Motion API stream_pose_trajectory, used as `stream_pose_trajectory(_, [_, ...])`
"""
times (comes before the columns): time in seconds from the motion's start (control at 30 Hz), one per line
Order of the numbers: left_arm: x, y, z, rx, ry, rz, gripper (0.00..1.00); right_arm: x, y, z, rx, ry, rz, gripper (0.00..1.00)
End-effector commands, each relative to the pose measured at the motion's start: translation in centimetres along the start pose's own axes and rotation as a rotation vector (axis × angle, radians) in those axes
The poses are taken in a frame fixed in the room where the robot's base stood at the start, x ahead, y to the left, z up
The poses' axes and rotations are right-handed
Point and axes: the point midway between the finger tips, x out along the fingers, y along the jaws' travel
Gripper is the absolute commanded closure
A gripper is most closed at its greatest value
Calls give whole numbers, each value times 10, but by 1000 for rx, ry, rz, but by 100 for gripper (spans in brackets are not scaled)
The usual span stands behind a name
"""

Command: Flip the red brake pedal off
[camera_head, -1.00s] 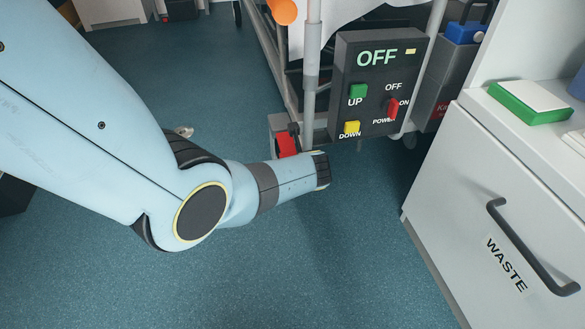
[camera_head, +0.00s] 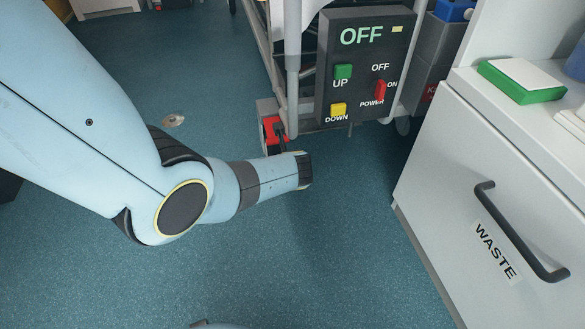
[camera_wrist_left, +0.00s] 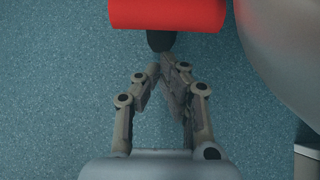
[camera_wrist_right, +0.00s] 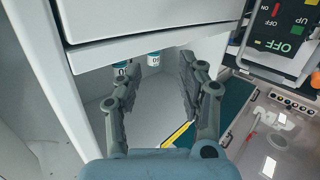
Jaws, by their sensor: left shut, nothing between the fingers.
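The red brake pedal (camera_head: 273,130) sits low on the frame of the wheeled unit, beside a grey post, in the head view. In the left wrist view it is a red bar (camera_wrist_left: 168,13) at the top edge, with a dark part below it. My left gripper (camera_wrist_left: 160,70) is shut and empty, its fingertips just below the bar and over the floor. In the head view my left wrist ends just below and right of the pedal; its fingers are hidden. My right gripper (camera_wrist_right: 160,68) is open and empty before a white cabinet in the right wrist view.
A dark control panel (camera_head: 362,65) reading OFF hangs above and right of the pedal. A white cabinet with a WASTE drawer (camera_head: 490,200) stands at the right. A large grey curved surface (camera_wrist_left: 290,50) is right of the left gripper. Blue floor is open in front.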

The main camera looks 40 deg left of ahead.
Motion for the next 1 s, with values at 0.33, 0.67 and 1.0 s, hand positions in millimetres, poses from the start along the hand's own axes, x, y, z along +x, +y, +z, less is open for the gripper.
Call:
stream_pose_trajectory(0.33, [-21,-2,4,-3,-3,-4,100,-53,-5,77,32,-343,0,60])
stream_pose_trajectory(0.67, [-50,-3,5,-5,-3,-5,100,-59,-1,88,49,-595,2,60])
stream_pose_trajectory(1.0, [-84,-3,3,-4,-3,-5,100,-57,4,64,61,-843,-8,60])
